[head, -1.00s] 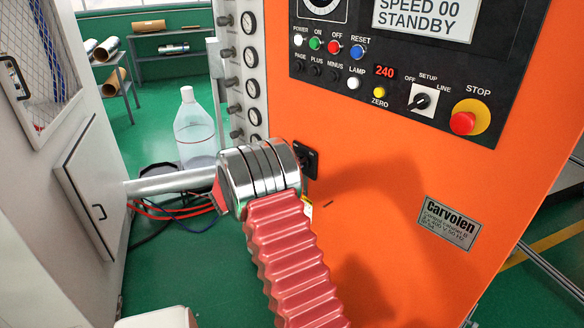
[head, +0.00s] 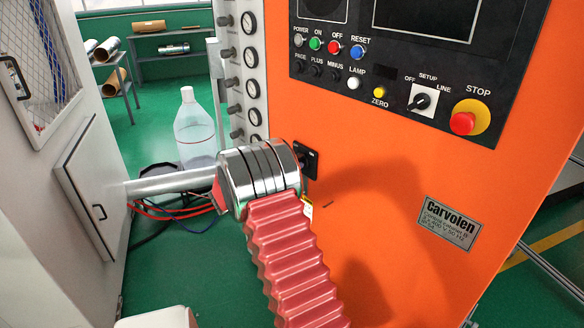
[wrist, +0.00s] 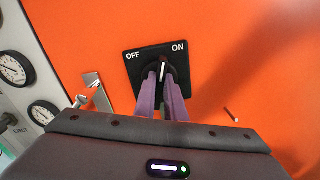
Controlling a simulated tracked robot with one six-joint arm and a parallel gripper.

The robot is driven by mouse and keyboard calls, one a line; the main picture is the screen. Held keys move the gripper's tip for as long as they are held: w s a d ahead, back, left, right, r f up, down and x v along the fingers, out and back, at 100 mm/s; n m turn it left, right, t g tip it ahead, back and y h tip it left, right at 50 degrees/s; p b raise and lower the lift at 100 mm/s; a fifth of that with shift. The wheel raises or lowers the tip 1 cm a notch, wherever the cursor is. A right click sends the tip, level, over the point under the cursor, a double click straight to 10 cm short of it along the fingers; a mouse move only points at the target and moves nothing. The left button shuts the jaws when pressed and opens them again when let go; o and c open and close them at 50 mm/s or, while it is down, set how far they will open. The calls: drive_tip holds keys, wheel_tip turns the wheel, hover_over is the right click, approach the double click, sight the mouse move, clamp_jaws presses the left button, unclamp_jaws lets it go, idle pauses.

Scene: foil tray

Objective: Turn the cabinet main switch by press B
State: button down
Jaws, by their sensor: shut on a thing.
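The main switch is a black knob on a black square plate (wrist: 133,66) marked OFF and ON, on the orange cabinet (head: 390,190). In the wrist view, the purple fingers of my gripper (wrist: 160,80) are shut on the switch knob (wrist: 163,68). The knob's white mark stands close to upright, between the two words. In the head view my chrome wrist hides the fingers and most of the switch; only the plate's edge (head: 312,160) shows. The control panel screen (head: 425,18) is dark, and the power lamp (head: 299,40) looks dull.
A red STOP button (head: 463,123) and a small SETUP selector (head: 422,101) sit on the panel. Pressure gauges (head: 249,56) line the grey column at left. A clear bottle (head: 194,130) stands behind my arm. A grey cabinet door (head: 92,190) stands at left.

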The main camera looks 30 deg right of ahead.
drive_tip(key=n, duration=0.8)
drive_tip(key=w+n, duration=0.1)
drive_tip(key=n, duration=0.3)
drive_tip(key=shift+a+n, duration=0.1)
drive_tip(key=shift+n, duration=0.3)
drive_tip(key=c, duration=1.8)
unclamp_jaws()
drive_tip(key=shift+s, duration=0.1)
drive_tip(key=a, duration=0.4)
drive_tip(key=s+a, duration=0.1)
drive_tip(key=a, duration=0.4)
drive_tip(key=s+a, duration=0.1)
drive_tip(key=a, duration=0.3)
drive_tip(key=shift+a+f, duration=0.15)
drive_tip(key=shift+a, duration=0.15)
